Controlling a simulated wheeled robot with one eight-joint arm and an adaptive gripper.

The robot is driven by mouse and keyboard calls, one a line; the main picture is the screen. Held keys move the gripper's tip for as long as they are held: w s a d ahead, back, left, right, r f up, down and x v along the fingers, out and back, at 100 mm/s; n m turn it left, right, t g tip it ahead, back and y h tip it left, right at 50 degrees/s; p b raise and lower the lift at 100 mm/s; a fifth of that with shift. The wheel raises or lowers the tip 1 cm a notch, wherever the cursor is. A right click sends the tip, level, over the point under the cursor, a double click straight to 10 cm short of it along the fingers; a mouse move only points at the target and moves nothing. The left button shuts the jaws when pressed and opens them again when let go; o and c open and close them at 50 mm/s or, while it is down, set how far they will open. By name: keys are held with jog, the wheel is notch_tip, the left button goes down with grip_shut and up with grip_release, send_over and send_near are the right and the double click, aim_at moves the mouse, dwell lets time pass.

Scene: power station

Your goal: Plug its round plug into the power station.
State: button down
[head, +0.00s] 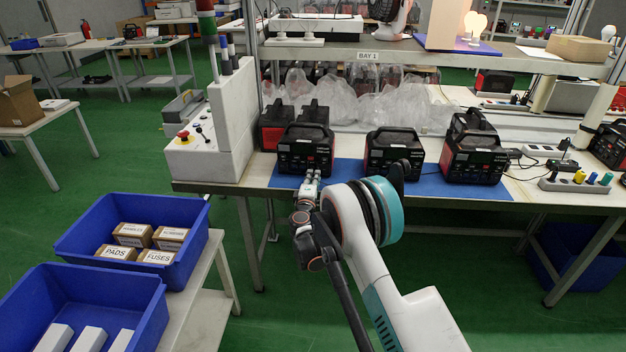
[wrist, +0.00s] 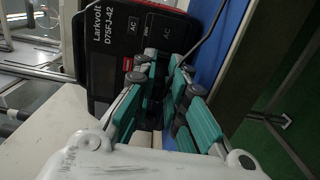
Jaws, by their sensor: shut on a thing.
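Black power stations with red trim stand on the blue mat. The left one (head: 305,152) is directly beyond my gripper (head: 309,184) in the head view. It fills the upper left of the wrist view, labelled Larkvolt D75FJ-42 (wrist: 108,42), with its front panel marked AC. My gripper's teal fingers (wrist: 163,72) are closed in front of that panel. A thin dark cable (wrist: 208,32) runs down to the fingertips. The round plug is held there, mostly hidden by the fingers. I cannot tell whether it touches a socket.
Two more stations stand right, at the middle (head: 394,153) and farther right (head: 474,152). A white control box (head: 232,125) stands left of the mat (head: 430,185). Blue bins (head: 185,212) are at lower left. A shelf (head: 440,58) hangs above the bench.

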jog(key=shift+w, duration=0.85)
dwell(0.6)
jog(key=c, duration=1.5)
grip_release()
jog(key=shift+c, duration=0.2)
jog(key=shift+s, duration=0.1)
jog(key=s, duration=1.1)
jog(key=shift+s+a, duration=0.4)
jog(key=shift+a, duration=0.05)
